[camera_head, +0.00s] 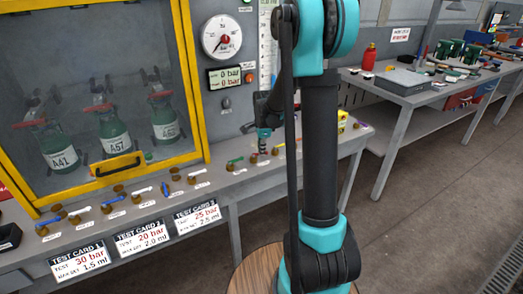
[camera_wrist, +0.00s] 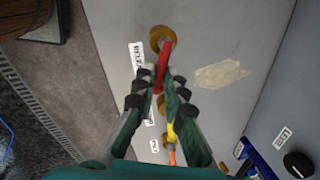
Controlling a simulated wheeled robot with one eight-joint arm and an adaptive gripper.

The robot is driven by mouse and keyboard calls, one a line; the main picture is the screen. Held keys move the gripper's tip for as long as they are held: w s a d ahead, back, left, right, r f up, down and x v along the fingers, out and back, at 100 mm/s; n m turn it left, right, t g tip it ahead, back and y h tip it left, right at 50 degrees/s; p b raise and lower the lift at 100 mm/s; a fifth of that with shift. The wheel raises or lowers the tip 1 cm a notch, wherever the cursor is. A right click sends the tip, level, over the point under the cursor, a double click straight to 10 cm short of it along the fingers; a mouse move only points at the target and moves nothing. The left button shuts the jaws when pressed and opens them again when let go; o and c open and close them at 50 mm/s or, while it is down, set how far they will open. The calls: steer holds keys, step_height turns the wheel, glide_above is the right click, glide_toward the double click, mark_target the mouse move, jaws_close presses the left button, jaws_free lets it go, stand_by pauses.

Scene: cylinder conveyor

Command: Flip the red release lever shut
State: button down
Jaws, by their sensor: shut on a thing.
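The red release lever (camera_wrist: 163,65) shows in the wrist view, running from a brass valve (camera_wrist: 160,38) on the grey bench down between my fingers. My gripper (camera_wrist: 163,86) is shut on the red lever, with one finger on each side of it. The lever's lower end is partly hidden by the fingers. In the head view my gripper (camera_head: 263,139) is low over the right part of the bench's valve row. The red lever is too small there to make out clearly.
A yellow lever (camera_wrist: 171,131) sits close below my fingers in the wrist view. Several valves with coloured levers line the bench. Behind them stand a yellow-framed cabinet (camera_head: 190,85) with green cylinders and a 0 bar display (camera_head: 225,77). Floor is clear to the right.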

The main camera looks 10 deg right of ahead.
steer(key=shift+w+n+y, duration=0.2)
steer(key=shift+w+n, duration=0.1)
steer(key=shift+n, duration=0.6)
steer(key=shift+w+n+y, duration=0.2)
steer(key=shift+w+n, duration=0.1)
steer(key=shift+n, duration=0.6)
steer(key=c, duration=1.6)
jaws_free()
steer(key=shift+r, duration=0.15)
steer(key=v, duration=1.1)
steer(key=shift+s+r, duration=0.1)
steer(key=shift+r, duration=0.25)
